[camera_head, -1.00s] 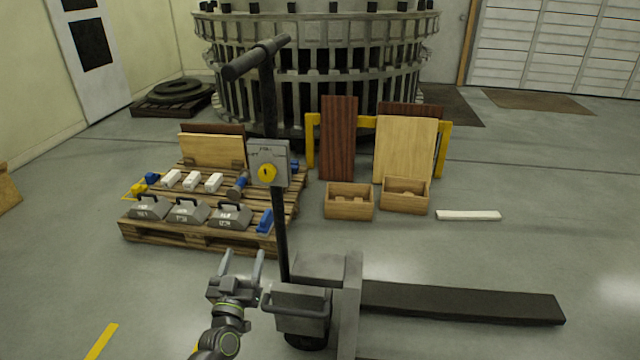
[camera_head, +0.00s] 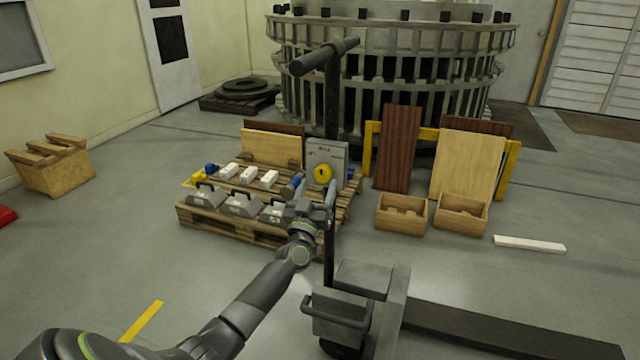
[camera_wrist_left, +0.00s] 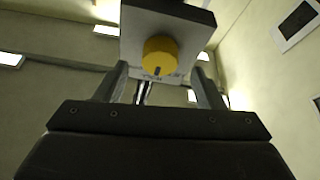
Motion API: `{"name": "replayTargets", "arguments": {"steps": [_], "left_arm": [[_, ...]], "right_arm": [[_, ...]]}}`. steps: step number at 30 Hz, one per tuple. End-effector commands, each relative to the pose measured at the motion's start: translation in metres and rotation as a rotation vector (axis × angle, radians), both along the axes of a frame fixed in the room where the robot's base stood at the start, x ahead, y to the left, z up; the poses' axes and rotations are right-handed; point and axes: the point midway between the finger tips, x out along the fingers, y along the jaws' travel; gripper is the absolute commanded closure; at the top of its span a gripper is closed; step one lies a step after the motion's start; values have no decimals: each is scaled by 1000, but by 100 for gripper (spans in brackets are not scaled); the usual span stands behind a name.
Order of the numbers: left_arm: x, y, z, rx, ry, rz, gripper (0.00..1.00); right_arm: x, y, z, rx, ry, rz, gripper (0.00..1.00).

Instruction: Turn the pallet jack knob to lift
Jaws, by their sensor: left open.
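The yellow knob (camera_head: 323,174) sits on the grey panel (camera_head: 340,153) on the handle column of the pallet jack (camera_head: 340,305). My left gripper (camera_head: 318,190) is just below the knob in the head view, its fingers pointing up toward the panel. In the left wrist view the knob (camera_wrist_left: 160,56) shows beyond and between the two open fingers (camera_wrist_left: 160,85), with a dark pointer mark at its lower edge. I cannot tell whether the fingers touch it; they look empty. My right gripper is not in view.
A wooden pallet (camera_head: 225,226) with grey weights and white blocks stands behind my left arm. Two wooden boxes (camera_head: 401,213) and leaning boards (camera_head: 398,150) stand right of the panel. The black fork (camera_head: 500,335) extends right.

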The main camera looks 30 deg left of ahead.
Motion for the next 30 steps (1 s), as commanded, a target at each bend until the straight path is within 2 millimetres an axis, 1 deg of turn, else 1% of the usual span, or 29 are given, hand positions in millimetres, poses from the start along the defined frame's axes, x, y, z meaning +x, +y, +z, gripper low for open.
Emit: {"name": "replayTargets", "arguments": {"steps": [1,3,7,11,19,27,29,30], "left_arm": [[7,2,2,1,-2,1,37],[13,4,4,1,-1,1,37],[21,6,8,1,-1,1,37],[25,7,10,0,0,0,37],[25,8,11,0,0,0,37],[25,8,10,0,0,0,72],[25,8,10,1,0,0,80],[25,8,10,0,0,0,82]], "right_arm": [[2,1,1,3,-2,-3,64],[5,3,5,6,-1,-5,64],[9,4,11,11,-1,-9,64],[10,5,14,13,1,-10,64],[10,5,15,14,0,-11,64],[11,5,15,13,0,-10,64],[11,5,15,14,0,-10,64],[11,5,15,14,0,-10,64]]}}
